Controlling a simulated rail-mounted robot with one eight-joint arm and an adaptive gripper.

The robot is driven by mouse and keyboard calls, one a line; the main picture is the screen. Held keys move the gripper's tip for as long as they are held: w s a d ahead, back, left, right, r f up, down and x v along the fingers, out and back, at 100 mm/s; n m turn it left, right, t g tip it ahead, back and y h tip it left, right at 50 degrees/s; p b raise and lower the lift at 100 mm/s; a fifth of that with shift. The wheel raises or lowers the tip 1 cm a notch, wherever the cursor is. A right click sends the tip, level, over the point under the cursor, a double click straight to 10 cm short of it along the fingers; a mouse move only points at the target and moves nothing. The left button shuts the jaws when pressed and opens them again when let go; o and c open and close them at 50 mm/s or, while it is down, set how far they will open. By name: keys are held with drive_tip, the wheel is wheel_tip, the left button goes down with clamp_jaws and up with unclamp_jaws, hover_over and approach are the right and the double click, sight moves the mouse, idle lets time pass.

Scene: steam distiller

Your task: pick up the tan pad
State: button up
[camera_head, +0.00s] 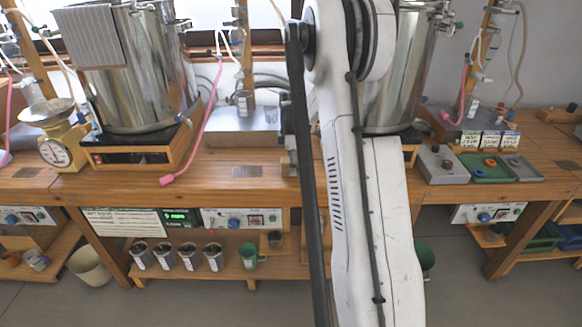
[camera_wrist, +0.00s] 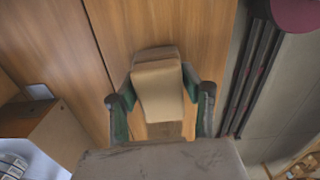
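The tan pad (camera_wrist: 158,92) is a thick, light-brown block with a greyer far end, in the middle of the wrist view. My gripper (camera_wrist: 160,84) has a dark finger with a green inner face on each side of it. Both inner faces seem to touch the pad's sides near the fingertips, so my gripper looks shut on it. A wood surface lies behind the pad, and I cannot tell whether the pad touches it. In the head view, my white arm hides the gripper and pad.
A wooden bench (camera_head: 240,178) carries steel pots (camera_head: 135,70), a scale (camera_head: 60,140) and a green tray (camera_head: 486,168). Several tins (camera_head: 188,257) stand on the lower shelf. In the wrist view, a brown box (camera_wrist: 50,133) is at left and dark rails (camera_wrist: 250,78) at right.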

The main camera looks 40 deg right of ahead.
drive_tip(key=c, duration=0.4)
drive_tip(key=shift+r, duration=0.1)
drive_tip(key=shift+r, duration=0.65)
wheel_tip(320, 180, up, 3)
drive_tip(key=shift+r+p, duration=0.1)
drive_tip(key=shift+p, duration=0.3)
drive_tip(key=a+r, duration=0.2)
drive_tip(key=a, duration=0.1)
drive_tip(key=w+a+r, duration=0.1)
drive_tip(key=a+r, duration=0.1)
drive_tip(key=a, duration=0.2)
drive_tip(key=w+a+r+p, duration=0.1)
drive_tip(key=a+r, duration=0.1)
drive_tip(key=a, duration=0.2)
drive_tip(key=shift+w+a+r, duration=0.15)
drive_tip(key=shift+w, duration=0.1)
